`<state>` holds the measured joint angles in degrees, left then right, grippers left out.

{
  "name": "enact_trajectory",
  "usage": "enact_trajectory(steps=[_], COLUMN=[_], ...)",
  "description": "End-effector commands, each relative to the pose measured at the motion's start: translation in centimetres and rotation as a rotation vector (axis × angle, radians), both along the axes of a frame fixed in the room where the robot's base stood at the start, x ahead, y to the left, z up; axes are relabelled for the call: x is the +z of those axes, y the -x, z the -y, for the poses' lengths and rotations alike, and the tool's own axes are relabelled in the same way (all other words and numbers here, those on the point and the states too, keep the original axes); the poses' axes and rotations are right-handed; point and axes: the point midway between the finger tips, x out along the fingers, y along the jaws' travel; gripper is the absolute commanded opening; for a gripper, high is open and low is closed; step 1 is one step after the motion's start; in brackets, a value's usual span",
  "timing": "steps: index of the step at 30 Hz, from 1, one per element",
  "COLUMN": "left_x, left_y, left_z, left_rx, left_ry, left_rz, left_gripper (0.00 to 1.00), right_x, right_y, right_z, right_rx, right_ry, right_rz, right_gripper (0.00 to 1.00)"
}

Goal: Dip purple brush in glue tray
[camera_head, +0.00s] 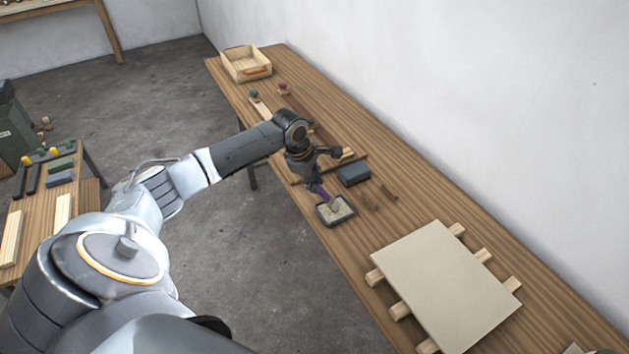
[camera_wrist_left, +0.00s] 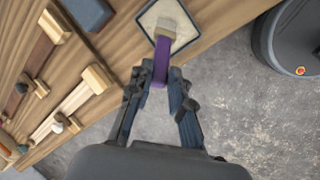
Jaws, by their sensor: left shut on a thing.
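The purple brush (camera_wrist_left: 161,62) is held between the fingers of my left gripper (camera_wrist_left: 158,80), which is shut on its handle. In the head view my left gripper (camera_head: 314,180) is over the bench, with the purple brush (camera_head: 321,191) pointing down. The brush's pale bristle end is over or in the glue tray (camera_head: 350,211), a small dark-rimmed tray with pale contents. The glue tray (camera_wrist_left: 186,42) also shows in the wrist view, around the bristle end. I cannot tell whether the bristles touch the glue. My right gripper is not in view.
A blue-grey block (camera_head: 354,174) lies right behind the tray. A pale panel (camera_head: 446,287) rests on wooden strips at the near right. A wooden box (camera_head: 246,65) is at the far end of the bench. A side table (camera_head: 40,215) stands at left.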

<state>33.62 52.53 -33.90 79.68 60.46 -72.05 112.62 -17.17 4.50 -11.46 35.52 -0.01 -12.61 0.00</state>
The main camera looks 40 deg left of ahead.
Motion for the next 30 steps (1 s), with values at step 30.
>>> enact_trajectory(steps=[30], left_x=[-0.27], left_y=[0.13], left_z=[0.07], left_rx=[-0.001], left_ry=[0.000], left_rz=[-0.005], left_gripper=[0.00], right_x=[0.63], right_y=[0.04], right_z=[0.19], right_rx=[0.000], right_ry=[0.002], right_rz=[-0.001], right_gripper=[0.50])
